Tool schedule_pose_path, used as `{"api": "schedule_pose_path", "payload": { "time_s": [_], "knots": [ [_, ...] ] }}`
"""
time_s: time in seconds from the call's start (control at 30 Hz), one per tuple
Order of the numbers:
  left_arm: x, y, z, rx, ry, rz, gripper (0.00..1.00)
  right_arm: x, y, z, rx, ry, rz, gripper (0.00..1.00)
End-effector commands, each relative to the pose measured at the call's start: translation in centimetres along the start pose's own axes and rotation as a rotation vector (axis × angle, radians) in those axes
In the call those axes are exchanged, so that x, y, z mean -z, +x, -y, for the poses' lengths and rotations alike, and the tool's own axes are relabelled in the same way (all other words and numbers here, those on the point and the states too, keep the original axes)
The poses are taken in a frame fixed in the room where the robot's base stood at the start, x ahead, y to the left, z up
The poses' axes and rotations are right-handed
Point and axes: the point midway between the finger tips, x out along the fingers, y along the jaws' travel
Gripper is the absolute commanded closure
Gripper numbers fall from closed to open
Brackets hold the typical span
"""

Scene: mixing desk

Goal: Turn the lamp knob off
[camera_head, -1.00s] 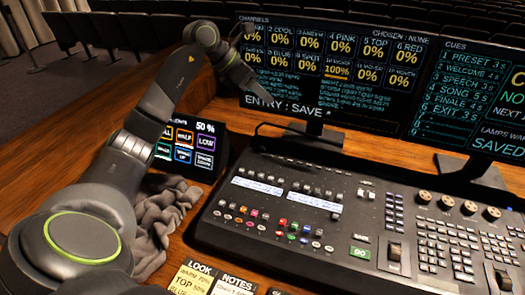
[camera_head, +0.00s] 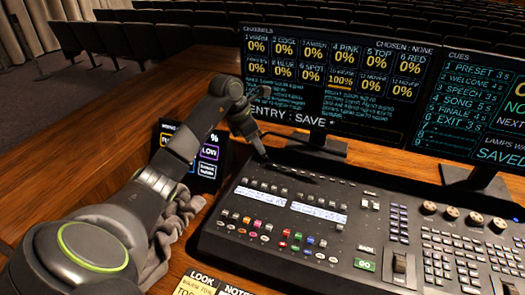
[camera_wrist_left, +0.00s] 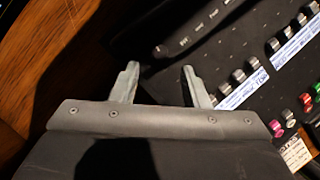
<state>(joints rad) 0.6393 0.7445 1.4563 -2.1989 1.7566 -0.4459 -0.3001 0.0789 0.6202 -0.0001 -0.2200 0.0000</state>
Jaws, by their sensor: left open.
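My left gripper (camera_head: 261,158) is at the back left corner of the black mixing console (camera_head: 225,235), low over its dark edge. In the left wrist view the two grey fingers (camera_wrist_left: 162,82) are apart with nothing between them. Ahead of them is a dark bar with small pale labels (camera_wrist_left: 205,30); to their right are grey knobs (camera_wrist_left: 238,76) in a row beside white label strips. I cannot tell which control is the lamp knob. Whether the fingertips touch the console is unclear. My right gripper is not in view.
Two monitors, a channels screen (camera_head: 320,75) and a cues screen (camera_head: 475,105), stand behind the console. Note cards (camera_head: 205,283) lie in front. Bare wooden desk (camera_head: 75,165) shows left.

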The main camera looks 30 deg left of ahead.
Motion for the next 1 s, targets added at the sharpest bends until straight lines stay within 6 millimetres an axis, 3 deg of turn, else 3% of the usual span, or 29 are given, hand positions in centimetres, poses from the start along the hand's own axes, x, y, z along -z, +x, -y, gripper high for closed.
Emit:
{"api": "schedule_pose_path", "payload": {
  "time_s": [0.1, 0.3, 0.7, 1.0],
  "knots": [
    [-0.1, 2.3, 0.1, 0.005, -0.002, 0.0, 0.59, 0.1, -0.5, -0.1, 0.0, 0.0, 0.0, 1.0],
    [0.0, 4.8, 0.0, 0.002, -0.002, 0.0, 0.59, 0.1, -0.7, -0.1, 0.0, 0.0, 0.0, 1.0],
    [0.0, 5.5, 0.0, 0.0, 0.0, 0.001, 0.59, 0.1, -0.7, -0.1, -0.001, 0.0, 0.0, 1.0],
    [0.0, 5.5, 0.0, 0.0, 0.0, 0.001, 0.98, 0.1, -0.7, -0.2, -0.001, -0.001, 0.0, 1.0]
  ]
}}
